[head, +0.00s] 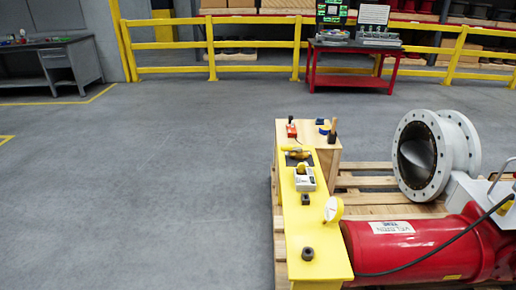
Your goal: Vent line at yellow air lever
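A long yellow bench (318,240) stands on the right half of the head view. A small yellow lever-like part (297,151) lies across a dark patch near its far end. Just nearer is a white block with a yellow piece on top (305,181). I cannot tell for sure which of the two is the air lever, and the lever's position is too small to read. A round white-and-yellow gauge (333,209) stands at the bench's right edge. Neither of my grippers is in view.
A red actuator cylinder (415,247) and a white flanged valve (421,156) stand right of the bench by a wooden pallet (365,183). A black hose (440,250) crosses the cylinder. Dark fittings (307,254) sit on the bench. Grey floor (140,200) at left is clear.

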